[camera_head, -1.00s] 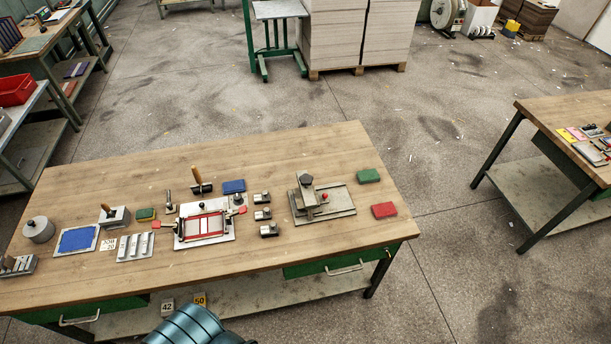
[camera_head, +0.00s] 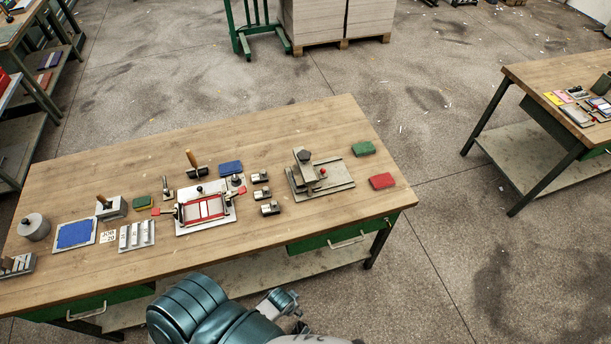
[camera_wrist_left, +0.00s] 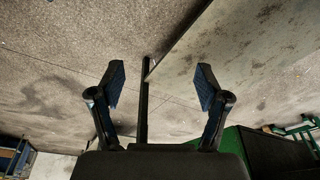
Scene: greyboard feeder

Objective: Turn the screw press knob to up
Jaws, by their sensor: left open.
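Two devices stand on the wooden bench (camera_head: 110,175). At the right is a grey-based device (camera_head: 345,178) with a dark faceted knob (camera_head: 304,156) on an upright block and a small red ball beside it. Near the middle is a flat device (camera_head: 226,219) with a red-edged frame, a small dark knob (camera_head: 200,188) and red side handles. Which is the screw press is not clear, and the knob's setting is too small to read. My left gripper (camera_wrist_left: 160,88) is open and empty in the left wrist view, with floor and a shelf beyond it.
Around the devices are blue (camera_head: 231,168), green (camera_head: 363,149) and red (camera_head: 381,181) pads, small metal blocks (camera_head: 270,208), a blue tray (camera_head: 75,235) and a round grey weight (camera_head: 34,227). The back strip of the bench is clear. Another bench (camera_head: 540,75) stands right.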

